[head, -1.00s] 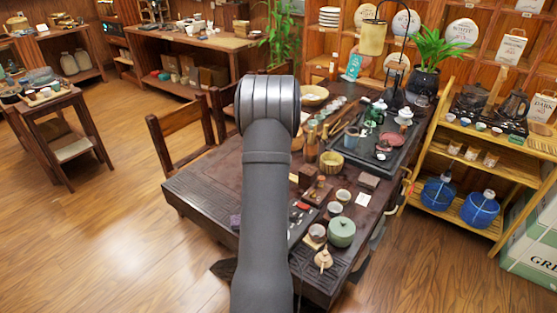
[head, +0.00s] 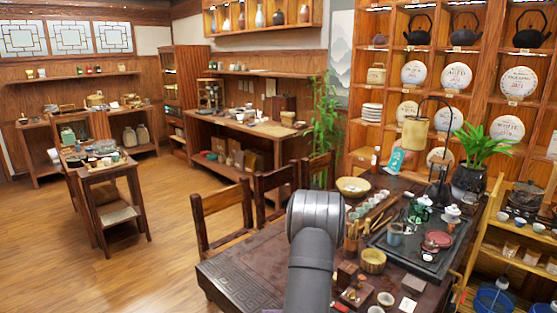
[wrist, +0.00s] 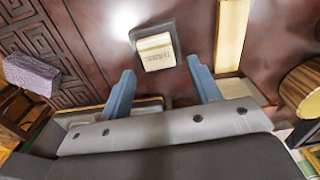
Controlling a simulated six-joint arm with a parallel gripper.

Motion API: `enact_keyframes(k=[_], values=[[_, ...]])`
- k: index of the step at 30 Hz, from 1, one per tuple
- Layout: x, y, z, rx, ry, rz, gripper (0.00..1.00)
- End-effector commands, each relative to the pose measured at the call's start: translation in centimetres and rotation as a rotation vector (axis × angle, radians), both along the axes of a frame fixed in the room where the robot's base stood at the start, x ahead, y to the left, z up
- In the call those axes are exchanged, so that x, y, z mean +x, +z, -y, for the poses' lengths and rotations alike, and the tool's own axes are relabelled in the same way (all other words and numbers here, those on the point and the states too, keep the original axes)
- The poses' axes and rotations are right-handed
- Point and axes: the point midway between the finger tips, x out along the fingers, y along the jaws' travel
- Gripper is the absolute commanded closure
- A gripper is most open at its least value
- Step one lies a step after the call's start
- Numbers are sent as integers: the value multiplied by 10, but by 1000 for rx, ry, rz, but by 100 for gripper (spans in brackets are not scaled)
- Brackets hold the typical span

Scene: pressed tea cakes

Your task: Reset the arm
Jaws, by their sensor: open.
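My gripper (wrist: 160,72) shows in the wrist view with two blue fingers spread apart and nothing between them. It hangs over the dark carved wooden table (wrist: 105,25). A small pale block with lettering (wrist: 155,52) lies on a dark square piece beyond the fingertips. In the head view my grey arm rises at the bottom centre in front of the tea table (head: 238,277), and my gripper is hidden there. Round white wrapped tea cakes (head: 456,76) stand in the wall shelf at the right.
In the wrist view a purple block (wrist: 32,75) lies left and a pale yellow strip (wrist: 231,35) right. In the head view, a tea tray (head: 425,262), small cups and a woven bowl (head: 353,186) crowd the table.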

Motion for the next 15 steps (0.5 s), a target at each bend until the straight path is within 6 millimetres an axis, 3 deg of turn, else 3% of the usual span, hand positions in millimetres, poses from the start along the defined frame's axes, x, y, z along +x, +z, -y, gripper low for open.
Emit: enact_keyframes(k=[6,15], values=[[-1,13,0,0,0,-4,43],[-1,14,0,0,0,-4,43]])
